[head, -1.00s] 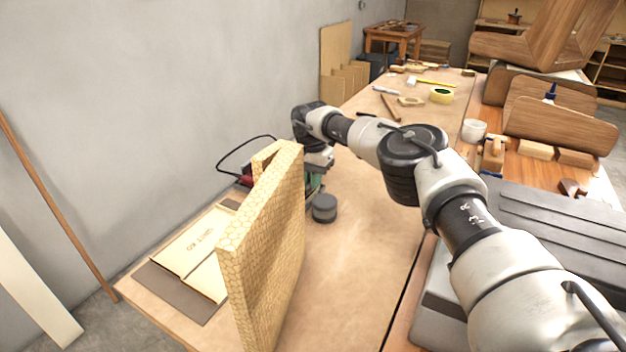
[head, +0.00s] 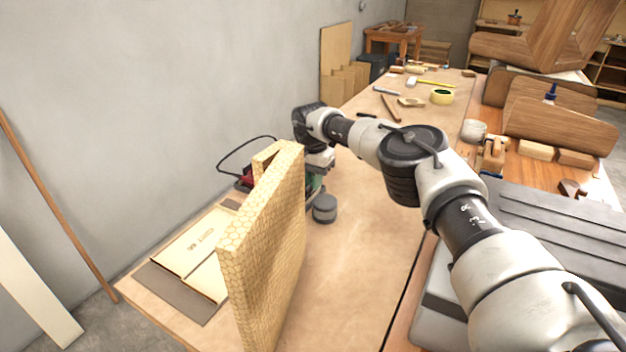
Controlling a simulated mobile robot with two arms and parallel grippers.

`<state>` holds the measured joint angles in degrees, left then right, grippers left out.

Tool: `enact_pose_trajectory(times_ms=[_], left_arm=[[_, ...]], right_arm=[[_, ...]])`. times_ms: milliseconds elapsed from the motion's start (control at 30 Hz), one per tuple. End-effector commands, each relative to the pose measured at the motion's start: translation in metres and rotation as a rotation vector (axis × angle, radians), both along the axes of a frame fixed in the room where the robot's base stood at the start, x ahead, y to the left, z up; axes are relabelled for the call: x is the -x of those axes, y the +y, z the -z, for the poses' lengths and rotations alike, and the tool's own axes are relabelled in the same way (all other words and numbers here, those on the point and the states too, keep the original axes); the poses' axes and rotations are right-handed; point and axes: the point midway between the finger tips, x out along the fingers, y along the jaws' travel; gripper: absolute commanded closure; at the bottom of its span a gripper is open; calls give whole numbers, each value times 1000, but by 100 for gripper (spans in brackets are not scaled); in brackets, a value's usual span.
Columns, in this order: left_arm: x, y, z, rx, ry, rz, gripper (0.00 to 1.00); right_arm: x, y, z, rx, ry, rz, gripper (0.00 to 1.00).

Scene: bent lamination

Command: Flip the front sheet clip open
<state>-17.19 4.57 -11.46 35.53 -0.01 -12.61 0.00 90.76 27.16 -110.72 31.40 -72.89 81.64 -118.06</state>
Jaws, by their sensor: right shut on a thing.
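The sander (head: 317,186) stands on the bench behind a tall honeycomb-patterned panel, and only a part of its green body shows past the panel's right edge. A red part (head: 247,178) with a black cord shows on the panel's left side. The front sheet clip is hidden from this view. My right gripper (head: 316,172) reaches down at the sander from above, its wrist bent downward. It is shut on a part of the sander, but the panel hides its fingertips and the exact spot. My left gripper is out of view.
The honeycomb panel (head: 262,235) stands upright close in front of the sander. A dark grey cylinder (head: 324,208) is just right of it. Tape (head: 442,97) and tools lie farther back. The bench middle (head: 365,250) is clear.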

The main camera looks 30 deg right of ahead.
Motion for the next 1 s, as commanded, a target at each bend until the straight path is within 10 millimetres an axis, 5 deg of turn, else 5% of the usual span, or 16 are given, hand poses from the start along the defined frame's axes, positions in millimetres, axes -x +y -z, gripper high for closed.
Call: enact_pose_trajectory(times_ms=[133,167,267,567,1000], left_arm=[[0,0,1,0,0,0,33],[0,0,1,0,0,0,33],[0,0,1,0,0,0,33],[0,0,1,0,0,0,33],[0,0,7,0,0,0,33]], right_arm=[[3,-2,6,7,16,0,100],[3,-2,6,7,16,0,87],[3,-2,5,6,12,0,73],[0,-1,-1,2,3,0,73],[-1,-1,-78,3,5,3,73]])
